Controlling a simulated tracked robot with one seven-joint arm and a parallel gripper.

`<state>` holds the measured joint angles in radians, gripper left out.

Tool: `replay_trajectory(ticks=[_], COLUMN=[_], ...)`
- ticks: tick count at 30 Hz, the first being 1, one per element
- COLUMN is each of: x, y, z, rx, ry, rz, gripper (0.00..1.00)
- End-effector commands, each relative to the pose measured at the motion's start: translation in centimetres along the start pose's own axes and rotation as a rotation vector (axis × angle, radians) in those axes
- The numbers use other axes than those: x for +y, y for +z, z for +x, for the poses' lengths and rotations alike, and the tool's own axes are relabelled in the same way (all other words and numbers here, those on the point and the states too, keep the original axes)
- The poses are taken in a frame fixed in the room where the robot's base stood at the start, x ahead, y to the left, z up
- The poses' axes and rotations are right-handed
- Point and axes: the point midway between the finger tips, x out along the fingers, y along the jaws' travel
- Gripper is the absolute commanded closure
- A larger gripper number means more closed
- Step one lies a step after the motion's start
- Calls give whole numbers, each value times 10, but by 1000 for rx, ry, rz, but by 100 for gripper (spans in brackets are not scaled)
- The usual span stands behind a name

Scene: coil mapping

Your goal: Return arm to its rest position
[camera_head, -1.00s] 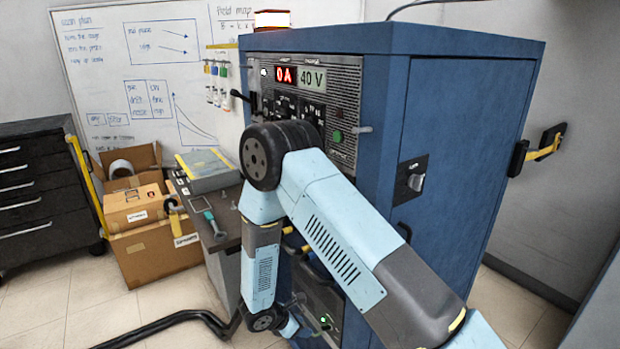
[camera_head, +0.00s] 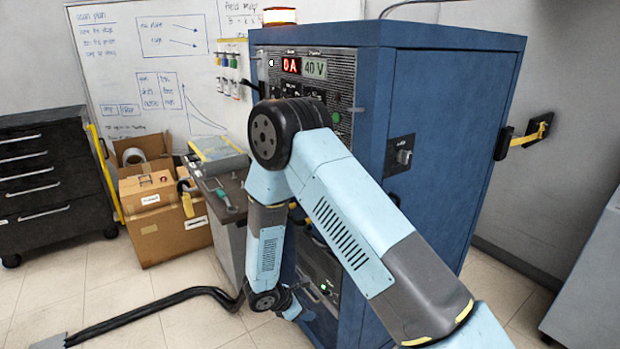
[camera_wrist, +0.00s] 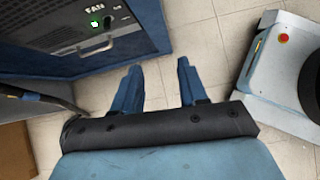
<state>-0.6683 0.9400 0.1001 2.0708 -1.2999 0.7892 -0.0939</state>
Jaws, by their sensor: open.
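My gripper (camera_wrist: 159,84) shows in the wrist view with its two blue fingers spread apart and nothing between them. It points down over the tiled floor (camera_wrist: 205,45). To its left in that view is the lower front of the blue cabinet (camera_wrist: 135,52), with a green-lit button beside the word FAN (camera_wrist: 97,24). In the head view my light-blue arm is bent in front of the blue cabinet (camera_head: 455,120), its forearm hanging down. The gripper itself is not clear in the head view.
A small bench (camera_head: 228,190) and cardboard boxes (camera_head: 165,228) stand left of the cabinet. A black drawer unit (camera_head: 40,180) is at far left. A thick black cable (camera_head: 150,308) crosses the floor. A yellow-handled bracket (camera_head: 525,138) is right of the cabinet.

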Motion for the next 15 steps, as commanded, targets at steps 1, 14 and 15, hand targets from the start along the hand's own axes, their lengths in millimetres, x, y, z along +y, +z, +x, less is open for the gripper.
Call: replay_trajectory(ticks=[1,14,15], x=[2,8,7], y=[8,102,116], z=[-4,-49,-56], rx=[0,11,13], ry=[-2,-46,-52], rz=[21,292,331], gripper=[57,57,57])
